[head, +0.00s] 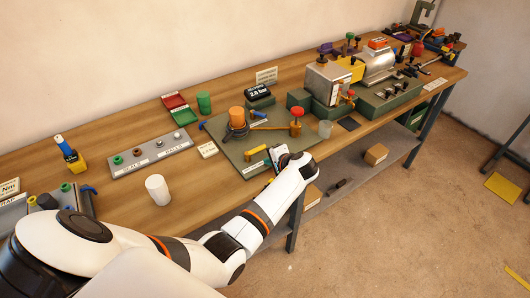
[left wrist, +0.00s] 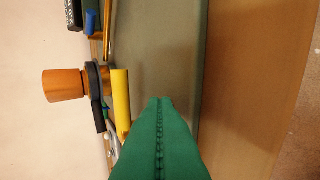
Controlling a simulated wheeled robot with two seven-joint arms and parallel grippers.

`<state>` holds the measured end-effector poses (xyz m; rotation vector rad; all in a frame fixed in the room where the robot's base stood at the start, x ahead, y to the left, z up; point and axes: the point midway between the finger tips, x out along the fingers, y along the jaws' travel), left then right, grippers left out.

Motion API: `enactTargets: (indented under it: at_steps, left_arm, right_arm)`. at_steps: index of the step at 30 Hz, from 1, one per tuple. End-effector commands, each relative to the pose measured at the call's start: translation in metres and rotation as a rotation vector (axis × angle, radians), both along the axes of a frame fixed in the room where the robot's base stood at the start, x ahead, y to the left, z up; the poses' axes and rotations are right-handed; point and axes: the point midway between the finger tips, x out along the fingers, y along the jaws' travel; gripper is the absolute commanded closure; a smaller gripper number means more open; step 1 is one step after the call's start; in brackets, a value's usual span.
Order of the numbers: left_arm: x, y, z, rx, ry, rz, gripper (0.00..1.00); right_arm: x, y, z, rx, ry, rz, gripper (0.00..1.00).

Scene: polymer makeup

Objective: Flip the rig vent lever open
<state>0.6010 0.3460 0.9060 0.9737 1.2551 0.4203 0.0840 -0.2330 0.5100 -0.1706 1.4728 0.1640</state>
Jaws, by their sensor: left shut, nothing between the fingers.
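The rig stands on a green plate (head: 225,150) on the bench, with an orange-topped cylinder (head: 237,116) in a dark clamp. A yellow lever handle (head: 256,153) lies near the plate's front edge, beside a small white label. It also shows as a yellow bar (left wrist: 121,95) in the left wrist view. I cannot read the label, so I cannot be sure this is the vent lever. My left gripper (head: 278,160) is just right of the yellow handle. In the left wrist view its green fingers (left wrist: 160,101) are closed together, empty, beside the yellow bar and apart from it in the picture.
A red-topped brass valve (head: 297,120) stands at the plate's right. A blue-handled part (head: 258,114) is at its back. A white cylinder (head: 158,190) and a grey tray (head: 154,153) are to the left. Metal machinery (head: 326,80) fills the right. The bench front edge runs under my arm.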

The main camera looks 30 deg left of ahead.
Motion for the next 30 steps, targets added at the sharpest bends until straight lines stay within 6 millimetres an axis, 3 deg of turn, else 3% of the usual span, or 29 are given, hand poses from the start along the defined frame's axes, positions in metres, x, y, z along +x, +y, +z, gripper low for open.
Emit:
enactTargets:
  at_steps: [3,9,30]
  left_arm:
    - [0.007,0.015,0.008,0.001,-0.002,0.001,1.0]
    - [0.011,0.026,0.008,0.001,-0.001,0.001,1.0]
    - [0.014,0.027,0.007,-0.001,-0.002,0.057,1.0]
  right_arm:
    - [0.0,0.0,0.009,0.0,0.0,0.0,0.64]
    - [0.0,0.0,0.011,0.0,0.0,0.0,0.64]
    - [0.0,-0.001,0.001,-0.002,0.0,-0.001,0.64]
